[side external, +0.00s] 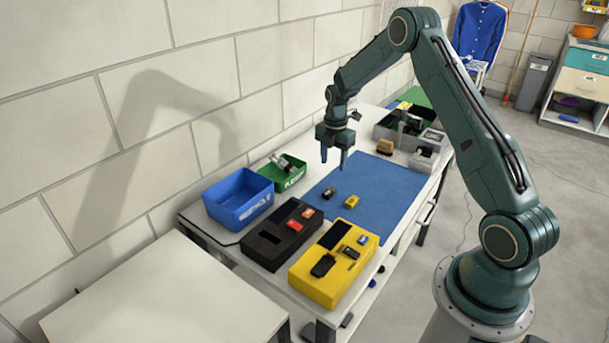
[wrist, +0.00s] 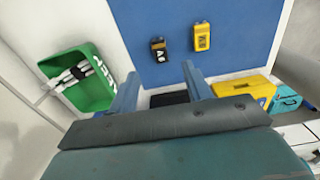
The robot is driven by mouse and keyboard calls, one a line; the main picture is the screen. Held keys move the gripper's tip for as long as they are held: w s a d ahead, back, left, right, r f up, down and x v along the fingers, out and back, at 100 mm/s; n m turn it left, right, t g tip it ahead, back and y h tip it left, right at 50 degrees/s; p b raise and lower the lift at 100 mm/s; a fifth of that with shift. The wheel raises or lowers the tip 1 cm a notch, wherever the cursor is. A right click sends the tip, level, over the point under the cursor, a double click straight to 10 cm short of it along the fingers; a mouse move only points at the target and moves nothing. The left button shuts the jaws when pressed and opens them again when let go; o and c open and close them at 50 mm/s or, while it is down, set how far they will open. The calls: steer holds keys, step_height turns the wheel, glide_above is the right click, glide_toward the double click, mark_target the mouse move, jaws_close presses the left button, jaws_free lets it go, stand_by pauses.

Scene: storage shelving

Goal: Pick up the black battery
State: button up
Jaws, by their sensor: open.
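A small black battery (side external: 328,194) with a yellowish end lies on the blue mat (side external: 385,187). In the wrist view the black battery (wrist: 158,50) shows a white mark and lies just beyond the fingertips, between their lines. A yellow battery (side external: 352,201) lies beside it, to its right; it also shows in the wrist view (wrist: 201,37). My gripper (side external: 333,161) is open and empty, pointing down above the mat, apart from both batteries. In the wrist view my gripper (wrist: 160,72) shows two spread fingers.
A blue bin (side external: 238,198) and a green bin (side external: 283,173) with whitish items stand along the wall. A black case (side external: 265,246) and a yellow case (side external: 315,287) holding small devices stand at the near end. A grey tray (side external: 385,128) and a brown block (side external: 385,146) are farther back.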

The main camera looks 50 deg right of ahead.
glide_above(331, 189)
steer(key=shift+s+f, duration=0.15)
steer(key=shift+f, duration=2.4)
steer(key=shift+a+f, duration=0.1)
steer(key=shift+f, duration=2.5)
steer(key=c, duration=1.1)
steer(key=shift+o, duration=0.2)
steer(key=shift+r, duration=0.15)
step_height(331, 189, up, 20)
